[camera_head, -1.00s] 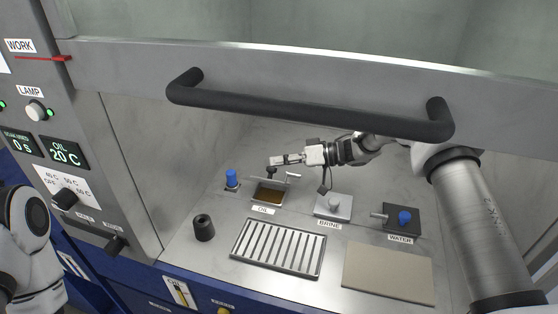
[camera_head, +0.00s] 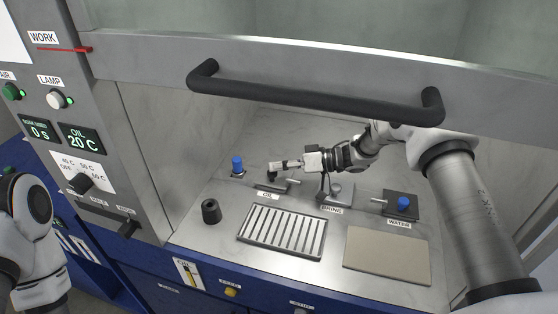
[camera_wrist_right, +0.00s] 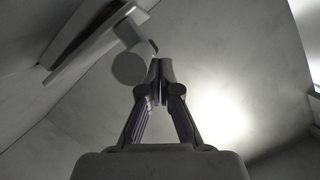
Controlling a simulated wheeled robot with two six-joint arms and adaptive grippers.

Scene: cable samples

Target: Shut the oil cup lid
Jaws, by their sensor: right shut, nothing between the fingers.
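The oil cup (camera_head: 268,188) is at the back of the work surface, behind its OIL label, in the head view. A grey lid covers its opening and no brown oil shows; I cannot tell whether the lid sits fully flush. A thin handle sticks out to its right. My right gripper (camera_head: 273,166) is shut and empty, just above the cup. In the right wrist view the fingers (camera_wrist_right: 160,72) are together, beside a round-ended grey bar (camera_wrist_right: 132,66); contact is unclear. My left gripper is out of view; only part of that arm shows at the left edge.
The brine cup (camera_head: 338,193) and water cup (camera_head: 403,204) stand to the right. A slatted rack (camera_head: 283,232), a beige pad (camera_head: 387,249) and a black cylinder (camera_head: 211,211) are in front.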

